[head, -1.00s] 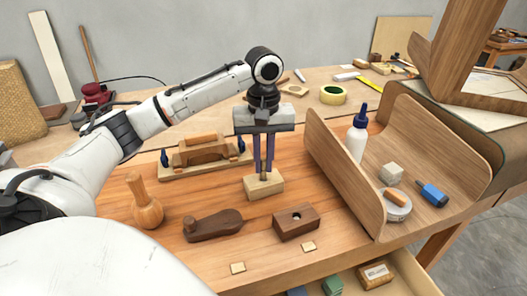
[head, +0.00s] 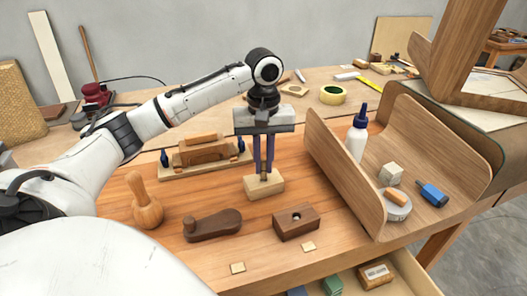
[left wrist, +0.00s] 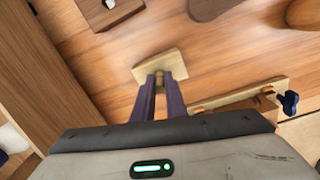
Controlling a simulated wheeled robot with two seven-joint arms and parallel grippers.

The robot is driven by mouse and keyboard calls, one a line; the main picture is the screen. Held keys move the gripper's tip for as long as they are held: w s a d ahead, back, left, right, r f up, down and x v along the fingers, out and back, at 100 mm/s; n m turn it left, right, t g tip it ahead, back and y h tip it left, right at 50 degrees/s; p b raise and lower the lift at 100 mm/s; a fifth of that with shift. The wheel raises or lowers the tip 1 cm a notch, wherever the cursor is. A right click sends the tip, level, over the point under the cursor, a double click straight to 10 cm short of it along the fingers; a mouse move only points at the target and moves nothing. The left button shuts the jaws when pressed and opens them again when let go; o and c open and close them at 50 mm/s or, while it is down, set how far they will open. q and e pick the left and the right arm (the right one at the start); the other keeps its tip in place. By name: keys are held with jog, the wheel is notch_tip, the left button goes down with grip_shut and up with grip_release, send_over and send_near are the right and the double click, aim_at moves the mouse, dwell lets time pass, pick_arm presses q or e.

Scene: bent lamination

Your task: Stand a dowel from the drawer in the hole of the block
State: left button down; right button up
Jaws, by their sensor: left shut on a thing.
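My left gripper (head: 264,172) points straight down over a pale wood block (head: 263,188) on the bench. Its fingers are shut on a thin, short dowel (head: 264,176), which is upright and mostly hidden between the fingertips. The dowel's lower end meets the top of the pale block; I cannot tell how deep it sits in a hole. In the left wrist view the fingertips (left wrist: 159,80) are at the pale block (left wrist: 158,62). An open drawer (head: 408,282) shows at the bottom of the head view. My right gripper is not in view.
A mallet (head: 145,203) is at left, a clamp (head: 205,157) behind. A curved wooden shell (head: 345,180) stands at right, near a glue bottle (head: 356,140).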

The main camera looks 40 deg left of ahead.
pick_arm(q)
jog(key=shift+f, duration=0.8)
dwell(0.5)
jog(key=c, duration=1.7)
grip_release()
jog(key=shift+o, duration=0.4)
jog(key=o, duration=0.3)
jog(key=shift+r, duration=0.1)
jog(key=shift+r, duration=3.9)
